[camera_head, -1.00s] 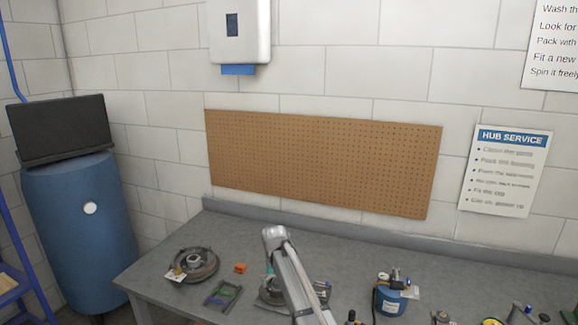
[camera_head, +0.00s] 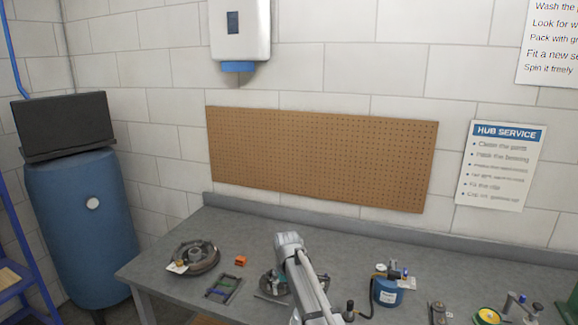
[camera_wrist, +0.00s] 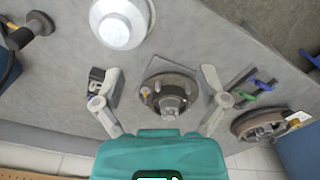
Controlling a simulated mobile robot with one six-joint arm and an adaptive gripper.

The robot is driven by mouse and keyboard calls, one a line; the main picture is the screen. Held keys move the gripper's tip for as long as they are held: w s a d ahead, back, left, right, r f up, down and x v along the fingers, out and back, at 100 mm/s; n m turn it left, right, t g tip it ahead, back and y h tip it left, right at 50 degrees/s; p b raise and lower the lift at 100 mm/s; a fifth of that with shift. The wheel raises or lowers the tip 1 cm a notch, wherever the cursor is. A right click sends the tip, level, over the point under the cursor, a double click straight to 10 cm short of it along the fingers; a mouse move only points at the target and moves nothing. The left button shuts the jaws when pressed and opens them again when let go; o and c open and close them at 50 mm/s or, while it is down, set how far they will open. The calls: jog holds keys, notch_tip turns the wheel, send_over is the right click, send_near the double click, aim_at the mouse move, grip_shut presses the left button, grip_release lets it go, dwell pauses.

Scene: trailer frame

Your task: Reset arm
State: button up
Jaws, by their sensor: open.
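My gripper (camera_wrist: 160,92) shows in the wrist view with its two grey fingers spread wide and nothing between them. It is above the grey workbench (camera_wrist: 215,35). Beyond the fingers a round metal hub part (camera_wrist: 172,95) stands on the bench, seen from above. In the head view my arm reaches over the bench and partly hides this hub part (camera_head: 268,284). The gripper itself cannot be made out in the head view.
A brake drum (camera_head: 193,258), an orange block (camera_head: 240,261) and a green-and-blue tool rack (camera_head: 222,288) lie on the bench's left. A blue canister (camera_head: 388,291) and a yellow-green round item (camera_head: 487,316) are on the right. Bare bench lies behind, below the pegboard (camera_head: 320,160).

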jog(key=s+d+f+m+b, duration=0.1)
jog(key=s+d+f+b, duration=0.3)
jog(key=s+d, duration=0.5)
jog(key=s+d+f+b, duration=0.4)
jog(key=s+d, duration=0.4)
jog(key=s, duration=0.5)
jog(key=shift+s+d+f+m, duration=0.25)
jog(key=shift+d+f+m, duration=0.05)
jog(key=shift+d+m, duration=0.1)
